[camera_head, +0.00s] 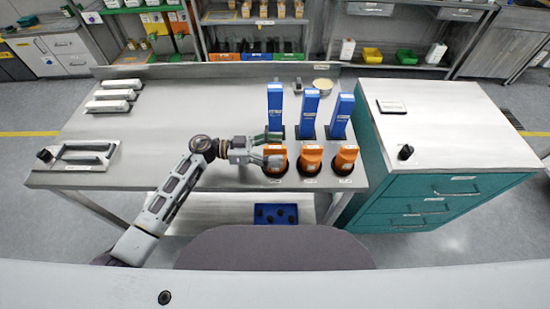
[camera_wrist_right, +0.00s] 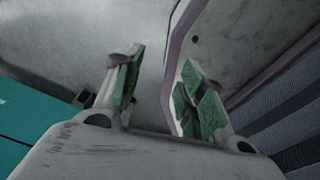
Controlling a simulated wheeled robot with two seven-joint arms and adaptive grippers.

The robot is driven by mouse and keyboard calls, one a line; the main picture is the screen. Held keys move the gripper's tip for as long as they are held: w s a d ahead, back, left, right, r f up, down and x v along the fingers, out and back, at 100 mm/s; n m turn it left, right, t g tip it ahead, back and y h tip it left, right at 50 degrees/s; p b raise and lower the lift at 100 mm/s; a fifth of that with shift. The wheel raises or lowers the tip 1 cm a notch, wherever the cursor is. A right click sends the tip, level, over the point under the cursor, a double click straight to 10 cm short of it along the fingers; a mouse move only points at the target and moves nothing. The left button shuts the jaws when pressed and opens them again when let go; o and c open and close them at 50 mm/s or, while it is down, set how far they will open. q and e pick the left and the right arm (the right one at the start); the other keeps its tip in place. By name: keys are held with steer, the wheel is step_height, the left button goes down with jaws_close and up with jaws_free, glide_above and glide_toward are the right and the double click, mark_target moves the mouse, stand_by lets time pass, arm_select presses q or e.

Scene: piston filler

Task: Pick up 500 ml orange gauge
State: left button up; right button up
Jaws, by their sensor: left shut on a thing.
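Three orange gauges stand in a row at the table's front right edge: the left one (camera_head: 273,168), the middle one (camera_head: 310,160) and the right one (camera_head: 345,160). Their labels are too small to read, so I cannot tell which is 500 ml. My left gripper (camera_head: 273,149) reaches in from the left and is shut on the left orange gauge, with a finger on its far side and one on its near side. The gauge still appears at its place in the row. My right gripper (camera_wrist_right: 155,95) is open and empty in the right wrist view.
Three tall blue gauges (camera_head: 310,108) stand right behind the orange ones. A teal drawer cabinet (camera_head: 440,200) adjoins on the right. The table's middle is clear.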

arm_select(q)
steer(key=shift+c, duration=0.5)
steer(key=shift+r, duration=0.1)
steer(key=shift+r, duration=4.95)
